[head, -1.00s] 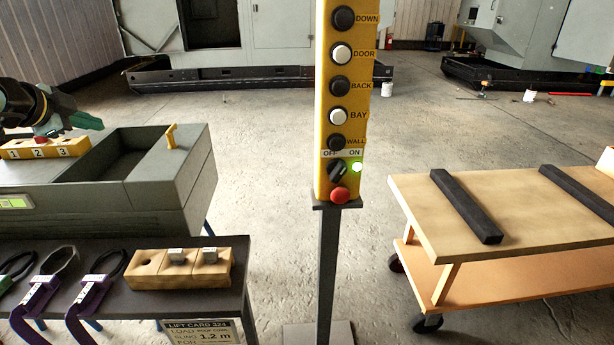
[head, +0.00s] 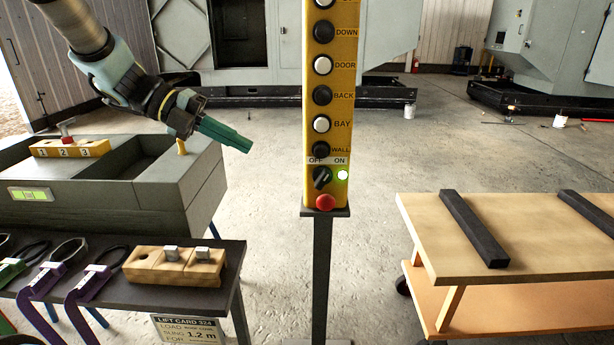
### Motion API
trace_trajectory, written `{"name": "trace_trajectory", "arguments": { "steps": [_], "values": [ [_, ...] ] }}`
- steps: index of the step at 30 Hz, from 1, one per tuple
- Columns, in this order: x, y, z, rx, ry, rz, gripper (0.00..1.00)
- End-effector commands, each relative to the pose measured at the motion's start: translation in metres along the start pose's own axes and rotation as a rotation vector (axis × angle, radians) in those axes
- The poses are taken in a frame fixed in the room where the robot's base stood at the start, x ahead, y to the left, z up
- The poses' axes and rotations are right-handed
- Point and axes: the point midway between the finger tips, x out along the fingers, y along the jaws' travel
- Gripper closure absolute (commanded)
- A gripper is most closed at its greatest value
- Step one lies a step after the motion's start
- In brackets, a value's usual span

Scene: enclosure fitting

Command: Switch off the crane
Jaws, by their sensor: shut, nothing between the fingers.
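The crane's yellow control pendant (head: 312,188) stands upright on a dark post in the middle of the head view. Its black rotary switch (head: 321,178) sits under the OFF and ON labels, its handle tilted toward the upper right, the ON side. A green-white lamp (head: 343,175) glows beside it. A red button (head: 325,202) is just below. My gripper (head: 246,146) is to the left of the pendant, apart from it, about level with the WALL button. Its green fingers are shut and empty, pointing right and slightly down.
A grey bench unit (head: 120,196) with a numbered yellow block (head: 70,149) stands left. A dark table (head: 215,304) in front holds slings and a wooden block (head: 140,268). A wooden cart (head: 430,225) with black bars stands right. Air between gripper and pendant is clear.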

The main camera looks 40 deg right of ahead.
Motion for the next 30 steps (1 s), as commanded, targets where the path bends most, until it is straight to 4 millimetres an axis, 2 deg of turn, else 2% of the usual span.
{"name": "trace_trajectory", "arguments": {
  "steps": [5, 8, 11, 21, 27, 30],
  "values": [
    [0.003, -0.001, 0.000, -0.001, 0.000, -0.001, 1.00],
    [0.011, -0.001, 0.000, -0.002, 0.000, -0.001, 1.00],
    [0.026, -0.002, -0.001, -0.003, 0.002, -0.001, 1.00],
    [0.095, -0.003, 0.000, -0.005, 0.002, -0.002, 1.00],
    [0.125, -0.002, 0.000, -0.004, 0.000, -0.001, 1.00],
    [0.134, -0.001, 0.000, -0.003, -0.001, -0.001, 1.00]
  ]
}}
